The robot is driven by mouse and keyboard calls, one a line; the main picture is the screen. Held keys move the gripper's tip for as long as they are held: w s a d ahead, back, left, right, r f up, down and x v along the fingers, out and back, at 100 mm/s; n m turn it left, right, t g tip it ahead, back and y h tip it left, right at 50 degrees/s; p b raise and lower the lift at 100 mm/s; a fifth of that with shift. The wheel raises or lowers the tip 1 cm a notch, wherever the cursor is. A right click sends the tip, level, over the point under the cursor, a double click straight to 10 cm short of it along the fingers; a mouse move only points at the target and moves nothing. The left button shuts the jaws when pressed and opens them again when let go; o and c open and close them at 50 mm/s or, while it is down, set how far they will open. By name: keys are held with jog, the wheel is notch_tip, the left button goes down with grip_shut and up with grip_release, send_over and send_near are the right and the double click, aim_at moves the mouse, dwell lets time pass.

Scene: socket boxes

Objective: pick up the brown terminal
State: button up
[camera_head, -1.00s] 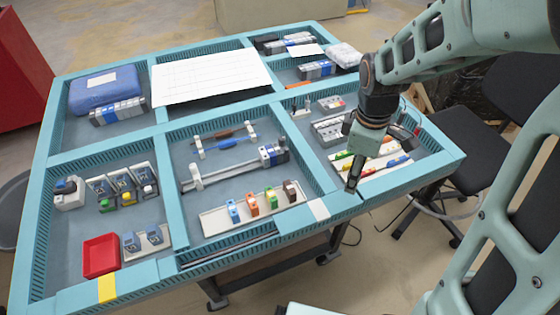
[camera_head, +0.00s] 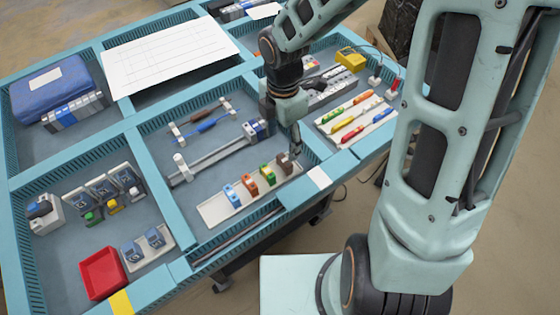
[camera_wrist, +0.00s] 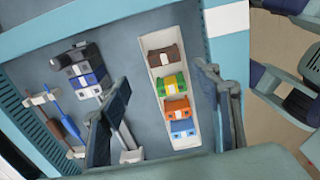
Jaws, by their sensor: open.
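The brown terminal (camera_head: 285,162) stands at the right end of a white tray (camera_head: 213,212), in a row with a green terminal (camera_head: 267,172), an orange one (camera_head: 251,186) and a blue one (camera_head: 232,195). In the wrist view the brown terminal (camera_wrist: 166,59) is at the far end of the row, beyond the fingertips. My gripper (camera_head: 296,150) is above the right end of the tray, close to the brown terminal.
A rail (camera_head: 215,160) with grey and blue modules lies behind the tray. The teal divider (camera_head: 310,185) runs just right of the tray. Screwdrivers (camera_head: 345,123) lie in the compartment to the right. A red bin (camera_head: 102,272) is at the front left.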

aim_at(284, 160)
jog(key=f, duration=0.6)
jog(key=f+b, duration=0.1)
jog(key=f, duration=0.2)
jog(key=shift+s+d, duration=0.25)
jog(key=shift+d, duration=0.05)
jog(key=shift+c, duration=0.4)
jog(key=c, duration=1.1)
jog(key=shift+r, duration=0.15)
